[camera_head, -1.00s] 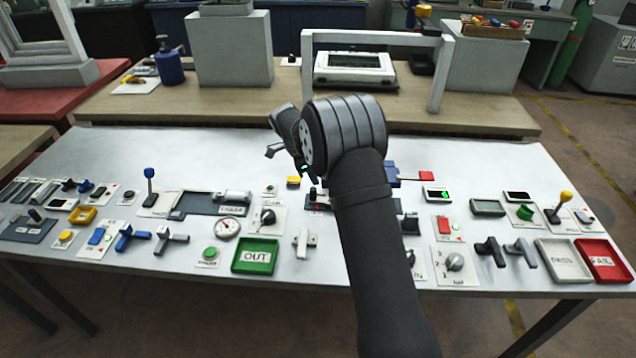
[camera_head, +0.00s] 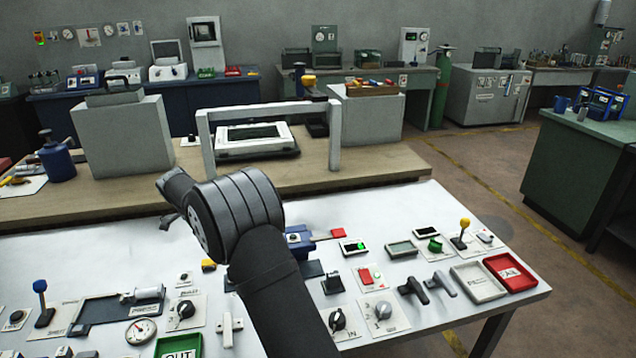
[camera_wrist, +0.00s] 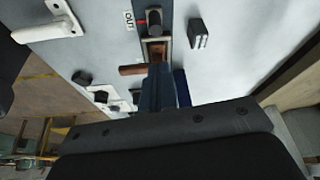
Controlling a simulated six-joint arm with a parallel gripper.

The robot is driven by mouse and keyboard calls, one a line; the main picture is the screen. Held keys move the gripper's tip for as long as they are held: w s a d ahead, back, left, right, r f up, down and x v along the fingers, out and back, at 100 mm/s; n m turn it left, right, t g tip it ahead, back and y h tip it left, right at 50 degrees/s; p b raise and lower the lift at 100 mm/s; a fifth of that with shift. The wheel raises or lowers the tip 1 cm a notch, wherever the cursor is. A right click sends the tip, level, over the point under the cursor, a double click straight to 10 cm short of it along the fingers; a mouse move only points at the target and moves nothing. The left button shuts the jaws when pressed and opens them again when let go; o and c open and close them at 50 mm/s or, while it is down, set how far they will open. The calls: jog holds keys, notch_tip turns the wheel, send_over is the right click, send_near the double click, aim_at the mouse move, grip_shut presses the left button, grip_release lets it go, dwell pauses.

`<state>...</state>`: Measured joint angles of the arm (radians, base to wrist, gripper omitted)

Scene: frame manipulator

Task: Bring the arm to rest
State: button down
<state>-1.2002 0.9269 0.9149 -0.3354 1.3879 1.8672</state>
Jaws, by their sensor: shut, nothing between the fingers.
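My arm rises from the bottom of the head view over the white panel table (camera_head: 90,245), with its thick dark wrist joint toward the middle. My gripper's fingers are hidden behind the arm there. In the wrist view my gripper (camera_wrist: 158,75) shows as narrow dark blue-grey fingers that are shut and empty. They point toward a brown slot with a black knob on the panel; I cannot tell how far above it they are.
Red tray (camera_head: 510,272) and white tray (camera_head: 478,281) lie at the right end, near several levers and switches. Behind stands a wooden bench with a white frame (camera_head: 334,135) and a grey block (camera_head: 122,135). A green cabinet (camera_head: 570,168) stands right, across open floor.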

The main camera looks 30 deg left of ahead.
jog(key=x, duration=0.9)
jog(key=shift+f, duration=0.2)
jog(key=shift+s+r, duration=0.1)
jog(key=shift+r, duration=0.05)
jog(key=v, duration=1)
jog(key=x, duration=1)
jog(key=w+d, duration=0.8)
jog(key=shift+w+d, duration=0.2)
jog(key=shift+w, duration=0.1)
jog(key=w+d+r+v, duration=0.1)
jog(key=d+v, duration=0.1)
jog(key=v, duration=0.8)
jog(key=w+d+r+m+g+y, duration=0.1)
jog(key=d+r+y, duration=0.4)
jog(key=d+r, duration=0.8)
jog(key=shift+w+d+m+g, duration=0.3)
jog(key=shift+w+d+g, duration=0.3)
jog(key=shift+w+d, duration=0.15)
